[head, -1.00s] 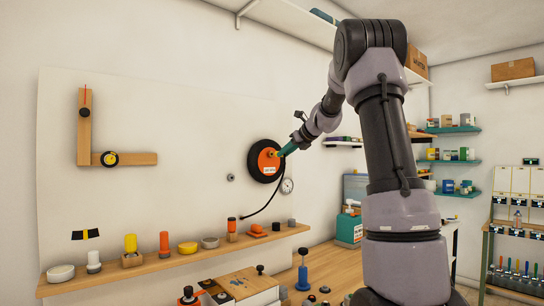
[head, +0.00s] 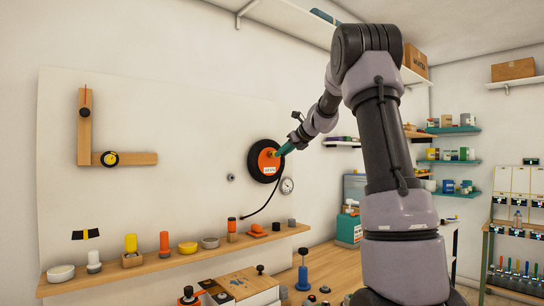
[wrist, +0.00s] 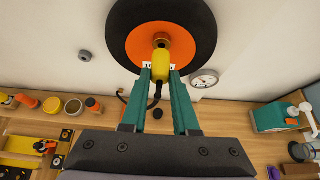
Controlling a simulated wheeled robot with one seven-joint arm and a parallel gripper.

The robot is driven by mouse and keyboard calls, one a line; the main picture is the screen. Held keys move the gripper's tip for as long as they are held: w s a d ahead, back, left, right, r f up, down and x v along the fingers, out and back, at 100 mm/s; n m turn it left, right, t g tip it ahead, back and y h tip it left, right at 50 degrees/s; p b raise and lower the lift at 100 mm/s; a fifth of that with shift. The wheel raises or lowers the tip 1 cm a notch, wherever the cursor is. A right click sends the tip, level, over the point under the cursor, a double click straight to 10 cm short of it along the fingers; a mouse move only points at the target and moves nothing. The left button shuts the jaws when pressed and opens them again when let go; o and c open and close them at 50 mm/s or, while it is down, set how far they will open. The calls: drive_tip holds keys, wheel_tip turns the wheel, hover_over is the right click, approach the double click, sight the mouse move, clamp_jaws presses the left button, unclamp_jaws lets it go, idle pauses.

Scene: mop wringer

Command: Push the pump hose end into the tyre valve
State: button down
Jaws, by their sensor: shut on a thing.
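The tyre (head: 264,161) is a black wheel with an orange hub, mounted on the white wall panel. It also fills the top of the wrist view (wrist: 203,25). The tyre valve (wrist: 160,39) is a brassy round part low on the orange hub. The pump hose end (wrist: 160,66) is yellow and points up at the valve; it appears to meet it, but I cannot tell how deep it sits. My gripper (wrist: 160,76), with teal fingers, is shut on the hose end. The black hose (head: 264,206) hangs from it towards the shelf. In the head view my gripper hides the hose end.
A gauge (head: 287,186) sits on the wall right of the tyre. A grey knob (head: 231,177) is to its left. Below, a wooden shelf (head: 130,270) carries several coloured pots and handles. A blue hand pump (head: 302,270) stands on the bench. The wall around the tyre is mostly free.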

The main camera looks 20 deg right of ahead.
drive_tip(key=shift+w+a, duration=0.3)
drive_tip(key=shift+w, duration=0.4)
idle(0.5)
drive_tip(key=c, duration=0.6)
unclamp_jaws()
drive_tip(key=v, duration=1.1)
drive_tip(key=s+a+f+n+g, duration=0.1)
drive_tip(key=s+a+f+n, duration=0.2)
drive_tip(key=s+a+n, duration=0.35)
drive_tip(key=s+a+f+n+g, duration=0.15)
drive_tip(key=s+a+n, duration=0.25)
drive_tip(key=s+n, duration=0.55)
drive_tip(key=s+a+f+n+h, duration=0.1)
drive_tip(key=s+f+n, duration=0.4)
drive_tip(key=s, duration=0.5)
drive_tip(key=s+a+f+n+g+h, duration=0.1)
drive_tip(key=s+a+f+n, duration=0.1)
drive_tip(key=s+f+n, duration=0.4)
drive_tip(key=s, duration=0.4)
drive_tip(key=shift+f+h, duration=0.3)
drive_tip(key=shift+f, duration=0.1)
